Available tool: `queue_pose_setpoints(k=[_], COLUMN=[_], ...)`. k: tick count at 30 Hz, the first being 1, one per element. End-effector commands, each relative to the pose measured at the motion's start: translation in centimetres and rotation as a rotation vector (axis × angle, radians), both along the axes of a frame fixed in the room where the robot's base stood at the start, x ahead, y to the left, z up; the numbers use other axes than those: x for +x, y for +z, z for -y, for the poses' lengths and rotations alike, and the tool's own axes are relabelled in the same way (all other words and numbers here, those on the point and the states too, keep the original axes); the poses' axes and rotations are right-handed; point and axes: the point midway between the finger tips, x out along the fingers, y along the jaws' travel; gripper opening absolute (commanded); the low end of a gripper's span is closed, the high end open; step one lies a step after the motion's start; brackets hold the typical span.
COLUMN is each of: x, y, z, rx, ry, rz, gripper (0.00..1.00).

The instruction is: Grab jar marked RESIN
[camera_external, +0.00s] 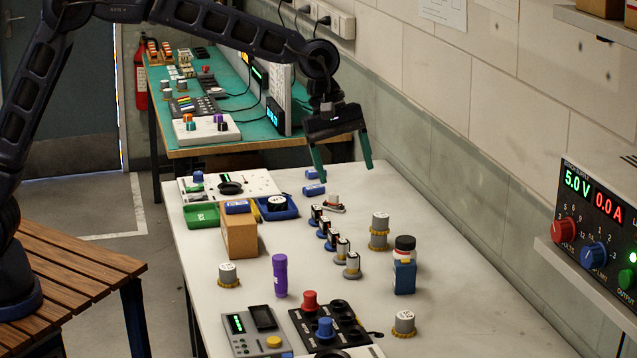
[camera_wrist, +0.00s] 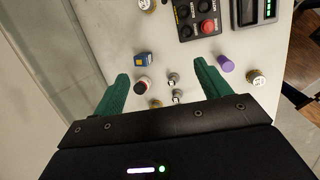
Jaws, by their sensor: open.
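My gripper (camera_external: 345,172) is open and empty, raised above the far part of the pale bench, with its green fingers pointing down. In the wrist view my gripper (camera_wrist: 162,70) has its fingers spread wide. A small white jar with a black cap and red band (camera_external: 405,245) stands right of the bench's middle, partly hidden by a blue block in front; the jar also shows in the wrist view (camera_wrist: 145,85) near the left finger. I cannot read RESIN on any item, so I cannot tell if this is that jar.
The blue block (camera_external: 404,278) stands close to the capped jar. A purple tube (camera_external: 280,276) and a button panel (camera_external: 335,322) are nearer.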

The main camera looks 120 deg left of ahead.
Motion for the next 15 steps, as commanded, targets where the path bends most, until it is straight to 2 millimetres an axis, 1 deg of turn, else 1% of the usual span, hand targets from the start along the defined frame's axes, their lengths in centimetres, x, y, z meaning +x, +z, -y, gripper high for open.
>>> queue_pose_setpoints(k=[1,2,3,8,9,12,15], x=[0.6,0.9,1.2,2.4,2.5,2.7,2.8], y=[-1.5,-2.1,-3.1,-7.2,-8.3,-11.0,-13.5], z=[-2.1,-3.1,-4.5,-10.1,-11.5,-14.9,-17.7], rx=[-0.020,-0.032,-0.047,-0.108,-0.123,-0.160,-0.193], ry=[0.061,0.097,0.145,0.338,0.387,0.503,0.604], rz=[-0.005,-0.006,-0.008,-0.013,-0.015,-0.018,-0.019], gripper=[0.76,0.76,0.76,0.76,0.76,0.76,0.76])
